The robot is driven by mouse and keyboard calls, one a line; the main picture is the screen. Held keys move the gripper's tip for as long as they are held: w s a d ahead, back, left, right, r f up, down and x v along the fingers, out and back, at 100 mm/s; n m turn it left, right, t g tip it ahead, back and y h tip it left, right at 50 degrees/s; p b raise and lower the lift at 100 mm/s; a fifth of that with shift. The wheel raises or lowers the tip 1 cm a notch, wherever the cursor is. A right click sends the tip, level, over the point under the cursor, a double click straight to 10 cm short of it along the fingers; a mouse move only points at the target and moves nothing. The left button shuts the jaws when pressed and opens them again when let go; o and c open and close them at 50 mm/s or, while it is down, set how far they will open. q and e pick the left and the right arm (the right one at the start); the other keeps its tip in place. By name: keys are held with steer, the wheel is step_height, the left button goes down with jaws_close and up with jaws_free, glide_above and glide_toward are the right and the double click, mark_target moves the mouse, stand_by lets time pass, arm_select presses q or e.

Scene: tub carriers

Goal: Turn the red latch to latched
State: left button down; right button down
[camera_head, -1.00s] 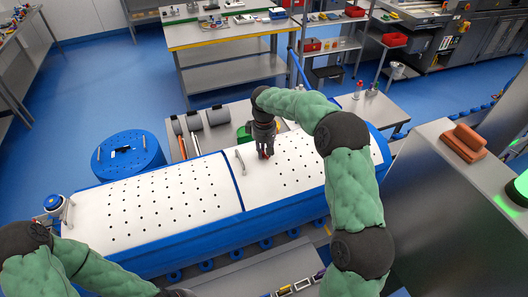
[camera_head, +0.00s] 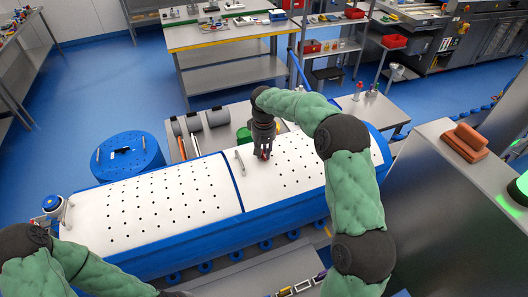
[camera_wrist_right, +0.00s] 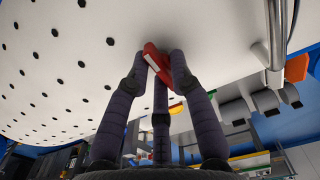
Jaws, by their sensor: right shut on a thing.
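The red latch (camera_wrist_right: 157,59) is a small red lever with a white stripe, on the white perforated lid (camera_wrist_right: 45,95). In the wrist view it lies between the fingertips of my right gripper (camera_wrist_right: 158,62), which are shut on it. In the head view the right gripper (camera_head: 263,155) points down onto the lid. Only a bit of red latch (camera_head: 264,156) shows between its dark fingers. I cannot tell the latch's exact angle there. My left arm reaches along the bottom left edge. Its gripper is out of view.
A metal handle (camera_head: 240,161) stands on the lid just left of the right gripper; it also rises close by in the wrist view (camera_wrist_right: 277,35). The blue tub (camera_head: 190,243) lies below the lid. A round blue drum (camera_head: 128,160) stands behind left. Grey rolls (camera_head: 217,116) lie behind the tub.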

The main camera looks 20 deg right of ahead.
steer(key=shift+s+a+f, duration=0.15)
steer(key=shift+f, duration=0.1)
steer(key=c, duration=1.3)
jaws_free()
steer(key=shift+o, duration=0.6)
steer(key=shift+r, duration=0.1)
steer(key=shift+r, duration=0.1)
step_height(320, 180, up, 12)
